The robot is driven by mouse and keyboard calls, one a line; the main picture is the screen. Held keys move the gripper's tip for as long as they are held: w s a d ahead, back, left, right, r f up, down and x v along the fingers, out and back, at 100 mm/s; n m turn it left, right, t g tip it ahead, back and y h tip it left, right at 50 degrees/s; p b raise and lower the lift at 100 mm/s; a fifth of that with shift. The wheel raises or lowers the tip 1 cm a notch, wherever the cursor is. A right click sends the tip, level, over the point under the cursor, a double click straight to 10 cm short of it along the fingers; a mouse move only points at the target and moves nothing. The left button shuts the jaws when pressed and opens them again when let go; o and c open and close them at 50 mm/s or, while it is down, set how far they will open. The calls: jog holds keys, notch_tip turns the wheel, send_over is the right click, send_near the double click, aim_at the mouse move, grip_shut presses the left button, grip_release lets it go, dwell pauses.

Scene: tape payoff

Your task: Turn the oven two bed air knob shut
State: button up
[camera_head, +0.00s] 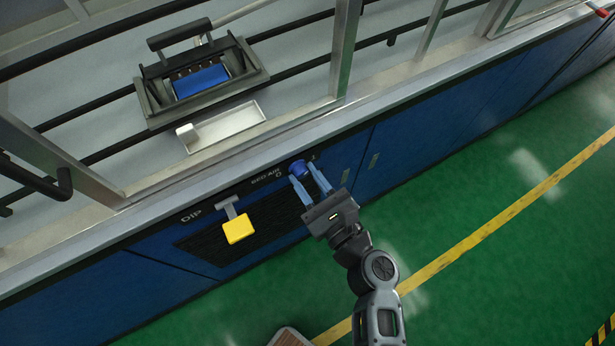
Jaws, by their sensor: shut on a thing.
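The bed air knob (298,168) is a small blue knob on the blue front panel, just right of the "BED AIR" lettering. My gripper (309,176) reaches up to it from the lower right. Its two light blue fingers are shut on the knob, one on each side. The fingers hide part of the knob, and I cannot tell which way it is turned. No oven number can be read here.
A yellow tag (238,229) hangs on a grey lever by the "DIP" lettering, left of my gripper. Above the ledge are a metal tray (228,126) and a dark fixture (157,97) with a blue insert. Metal posts rise from the ledge. Green floor (470,210) is open at right.

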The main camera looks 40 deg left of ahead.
jog(key=shift+f+n+b, duration=0.1)
jog(key=shift+n+b, duration=0.25)
jog(key=shift+n, duration=0.05)
jog(key=n+b, duration=0.3)
jog(key=shift+n, duration=0.4)
jog(key=n+b, duration=0.3)
jog(key=n, duration=0.1)
jog(key=shift+b, duration=0.4)
jog(key=n+b, duration=0.4)
jog(key=n, duration=0.1)
jog(key=shift+n+t+h, duration=0.3)
jog(key=shift+t+h, duration=0.1)
jog(key=shift+n+b, duration=1.35)
jog(key=shift+n, duration=0.05)
jog(key=o, duration=1.1)
jog(key=shift+r, duration=0.2)
jog(key=shift+c, duration=0.2)
jog(key=shift+s+d, duration=0.1)
jog(key=shift+d, duration=0.05)
